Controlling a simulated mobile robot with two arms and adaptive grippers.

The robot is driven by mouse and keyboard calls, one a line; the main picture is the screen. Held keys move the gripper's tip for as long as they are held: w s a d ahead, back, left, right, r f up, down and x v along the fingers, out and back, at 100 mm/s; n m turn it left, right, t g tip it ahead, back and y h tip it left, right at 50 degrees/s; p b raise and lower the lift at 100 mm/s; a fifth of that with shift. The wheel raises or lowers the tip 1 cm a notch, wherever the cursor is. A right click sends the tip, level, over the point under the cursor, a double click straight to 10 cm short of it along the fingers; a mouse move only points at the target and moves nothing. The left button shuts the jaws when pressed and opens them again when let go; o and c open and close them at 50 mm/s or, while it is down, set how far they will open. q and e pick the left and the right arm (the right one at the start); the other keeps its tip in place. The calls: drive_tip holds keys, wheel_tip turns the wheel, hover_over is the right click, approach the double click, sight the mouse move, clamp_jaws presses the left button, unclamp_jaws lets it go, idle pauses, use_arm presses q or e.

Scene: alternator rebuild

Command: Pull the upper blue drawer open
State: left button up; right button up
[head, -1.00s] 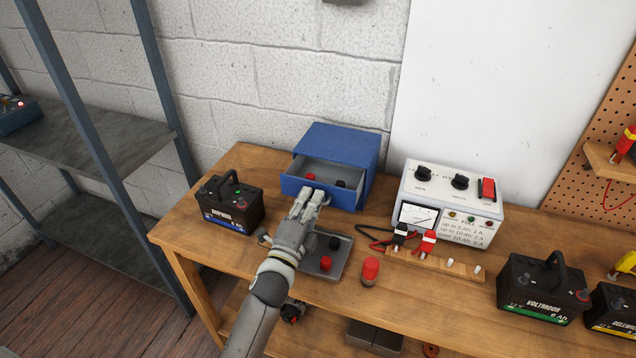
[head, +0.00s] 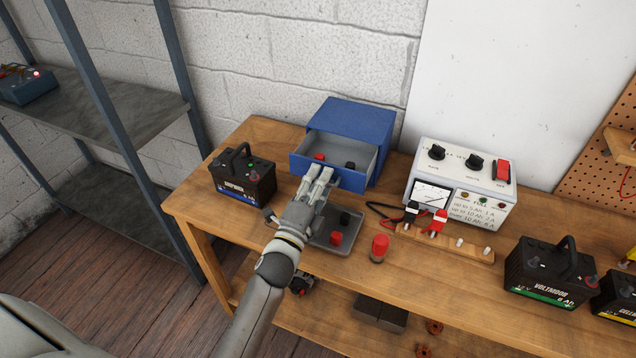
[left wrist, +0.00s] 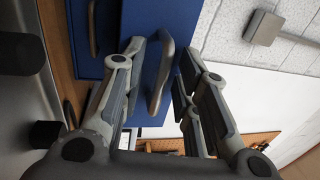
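The blue drawer cabinet (head: 362,117) stands at the back of the wooden bench. Its upper drawer (head: 357,182) is pulled out, and a red cap and black pieces show inside it. My left gripper (head: 322,172) is at the drawer's front. In the left wrist view my left gripper (left wrist: 158,65) has its fingers on both sides of a grey bar handle (left wrist: 160,78). Blue shows between the fingers and the handle, so they look apart from it. A second handle (left wrist: 92,28) shows beside it. My right gripper is not in view.
A black battery (head: 243,180) stands left of the drawer. A grey tray (head: 322,240) with red and black caps lies below my gripper, and a red cap (head: 380,246) stands beside it. A white charger (head: 465,178) with clips stands to the right.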

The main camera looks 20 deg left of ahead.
use_arm(q)
drive_tip(key=s, duration=0.4)
drive_tip(key=s+f, duration=0.1)
drive_tip(key=s, duration=0.3)
drive_tip(key=s+f, duration=0.1)
drive_tip(key=s, duration=0.3)
drive_tip(key=shift+a, duration=0.2)
drive_tip(key=shift+w+f, duration=0.1)
